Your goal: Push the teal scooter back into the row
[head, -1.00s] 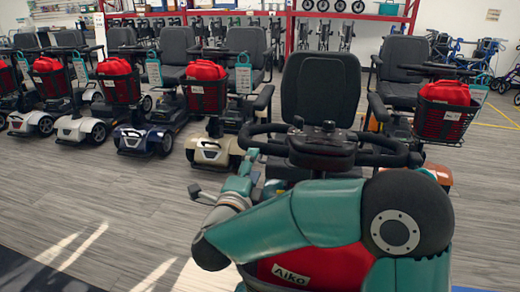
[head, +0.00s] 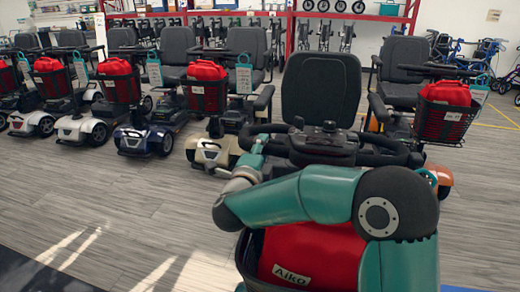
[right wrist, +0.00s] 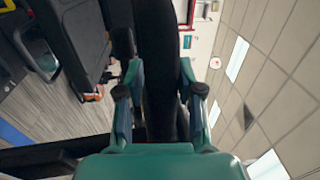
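The scooter in front of me has a black seat (head: 320,90), a black tiller head with a looped handlebar (head: 385,152), and a red bag (head: 312,252) labelled Aiko at its front. Most of its body is hidden by my teal right arm. My right gripper (head: 256,152) is at the left side of the handlebar. In the right wrist view its two fingers (right wrist: 160,75) lie on either side of a thick black bar, with the tips against it, and appear shut on it. My left gripper is not in view.
A row of parked scooters with red bags stands at the left, the nearest with a cream front (head: 210,151). Another scooter with a red bag (head: 445,93) stands close at the right. A red shelf rack (head: 290,40) is behind. The floor (head: 110,195) at the front left is clear.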

